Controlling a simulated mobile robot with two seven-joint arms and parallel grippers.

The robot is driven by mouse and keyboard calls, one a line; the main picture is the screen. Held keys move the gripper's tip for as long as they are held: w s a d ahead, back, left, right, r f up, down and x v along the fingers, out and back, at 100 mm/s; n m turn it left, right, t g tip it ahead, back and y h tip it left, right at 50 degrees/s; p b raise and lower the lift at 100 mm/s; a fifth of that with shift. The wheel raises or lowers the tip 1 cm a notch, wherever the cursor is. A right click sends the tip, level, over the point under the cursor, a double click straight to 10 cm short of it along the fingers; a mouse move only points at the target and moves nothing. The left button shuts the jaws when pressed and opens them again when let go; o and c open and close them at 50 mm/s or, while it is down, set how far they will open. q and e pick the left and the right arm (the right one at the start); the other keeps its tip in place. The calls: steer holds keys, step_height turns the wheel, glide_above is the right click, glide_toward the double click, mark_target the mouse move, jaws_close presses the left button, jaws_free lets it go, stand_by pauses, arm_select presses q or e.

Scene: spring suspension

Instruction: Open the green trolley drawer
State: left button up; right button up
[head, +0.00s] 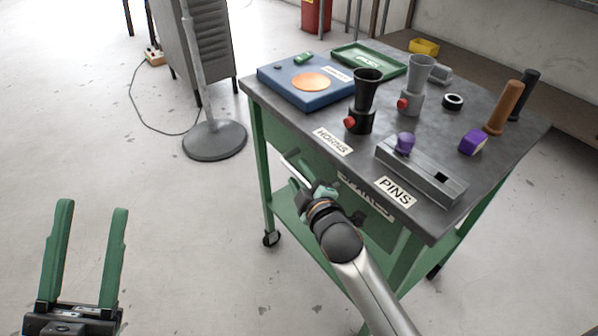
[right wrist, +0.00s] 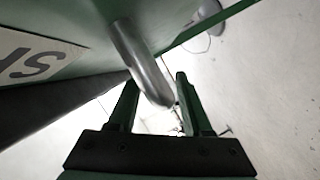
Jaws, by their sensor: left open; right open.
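The green trolley (head: 257,150) has a grey top and a green drawer front below its near edge. A partly hidden white label (head: 376,188) is on the front; it also shows in the right wrist view (right wrist: 35,58). The drawer looks shut, though my right arm covers part of it. A grey metal handle bar (right wrist: 143,60) sticks out from the front. My right gripper (right wrist: 158,85) is open at the handle, with the bar between its green fingers; the head view shows it at the drawer front (head: 301,184). My left gripper (head: 92,208) is open and empty, over the floor.
The trolley top (head: 300,113) holds a blue box (head: 300,95), a green tray (head: 350,57), black and grey horns, and a grey pin block (head: 425,172). A stand with a round base (head: 214,140) is behind left. Floor in front left is clear.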

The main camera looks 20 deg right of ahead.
stand_by(0.3)
jaws_close()
stand_by(1.3)
